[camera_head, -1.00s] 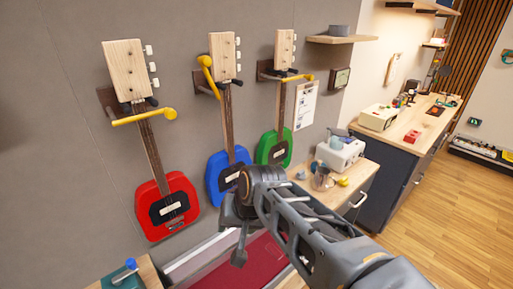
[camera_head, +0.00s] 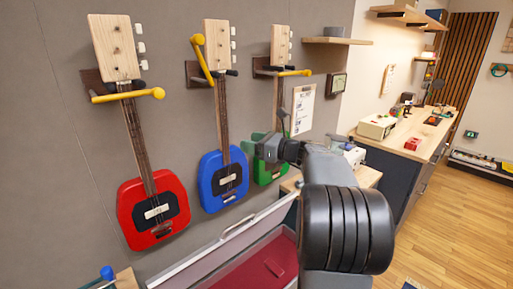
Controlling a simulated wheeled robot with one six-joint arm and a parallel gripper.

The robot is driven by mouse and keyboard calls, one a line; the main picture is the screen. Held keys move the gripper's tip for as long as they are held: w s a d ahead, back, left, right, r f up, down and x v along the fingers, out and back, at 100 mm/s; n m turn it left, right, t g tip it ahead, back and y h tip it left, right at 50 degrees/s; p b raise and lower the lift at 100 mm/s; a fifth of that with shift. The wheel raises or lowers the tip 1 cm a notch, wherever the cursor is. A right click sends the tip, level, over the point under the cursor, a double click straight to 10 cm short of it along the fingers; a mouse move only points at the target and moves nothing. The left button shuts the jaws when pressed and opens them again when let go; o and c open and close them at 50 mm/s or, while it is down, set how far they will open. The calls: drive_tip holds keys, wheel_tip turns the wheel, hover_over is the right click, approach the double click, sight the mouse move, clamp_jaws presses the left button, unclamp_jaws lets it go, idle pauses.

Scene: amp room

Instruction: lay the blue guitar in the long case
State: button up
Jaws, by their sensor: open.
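The blue guitar (camera_head: 222,178) hangs upright on the wall between two other guitars. A yellow bar (camera_head: 201,60) at its neck stands tilted up, unlike the level bars on its neighbours. The long case (camera_head: 225,240) lies below the guitars with its lid raised against the wall side and a red lining inside; my arm hides part of it. My gripper (camera_head: 250,148) is open and empty, to the right of the blue guitar's body and in front of the green guitar. Its fingers are small and dark here.
A red guitar (camera_head: 153,210) hangs left and a green guitar (camera_head: 268,172) right, each behind a level yellow bar. A bench (camera_head: 370,178) with a white machine stands right of the case.

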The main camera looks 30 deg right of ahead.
drive_tip(key=p+x, duration=0.1)
drive_tip(key=x, duration=0.8)
clamp_jaws()
idle(0.7)
idle(0.5)
drive_tip(key=shift+r+p, duration=1.4)
drive_tip(key=shift+r, duration=0.4)
